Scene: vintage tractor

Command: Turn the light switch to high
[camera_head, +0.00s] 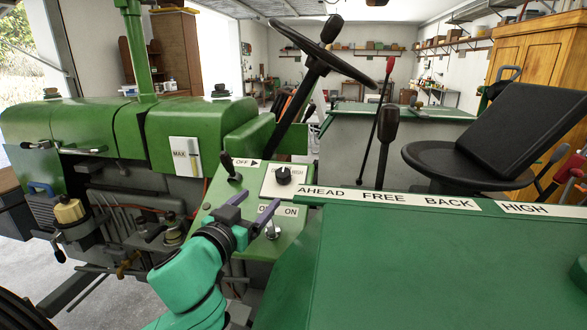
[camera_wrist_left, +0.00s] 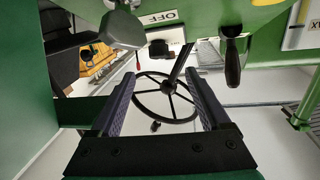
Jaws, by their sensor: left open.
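The light switch is a black round knob (camera_head: 283,175) on a white plate marked HIGH (camera_head: 297,171), set on the green sloping panel (camera_head: 225,196) of the tractor. I cannot tell where its pointer stands. A dark knob-like shape in the left wrist view, probably this knob (camera_wrist_left: 158,48), sits beyond the fingertips. My left gripper (camera_head: 252,204) is open and empty. It is just in front of and below the knob, apart from it, with its fingers pointing towards the panel. The fingers also show in the left wrist view (camera_wrist_left: 162,98). My right gripper is not in view.
A toggle (camera_head: 272,231) by the ON label stands close to the right of my gripper. The steering wheel (camera_head: 318,50) rises behind. A green cover (camera_head: 430,255) fills the right front.

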